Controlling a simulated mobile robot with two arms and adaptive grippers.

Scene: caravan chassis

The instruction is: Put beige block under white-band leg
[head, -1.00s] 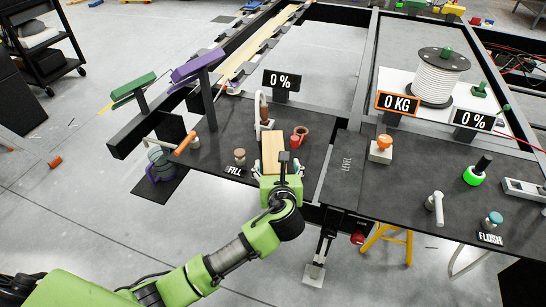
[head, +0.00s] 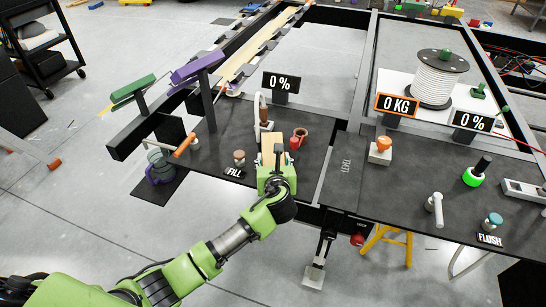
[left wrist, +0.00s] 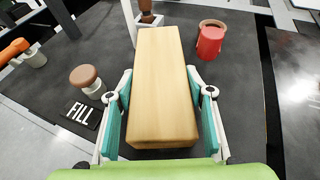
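The beige block (head: 267,148) is a long pale wooden piece on the dark left panel, seen end-on from above in the left wrist view (left wrist: 163,80). My left gripper (head: 273,168) is at its near end. In the left wrist view its teal finger pads (left wrist: 162,112) lie along both long sides of the block and appear to touch it. Whether the block rests on the panel or is slightly raised cannot be told. A dark leg (head: 328,236) with a pale foot hangs below the panel's front edge; a white band on it is not clear. My right gripper is out of view.
A red cup (head: 297,141) stands right of the block, and a brown-topped FILL button (head: 239,157) stands left. An orange-topped button (head: 381,149) is on the right panel. A yellow stand (head: 388,240) is below.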

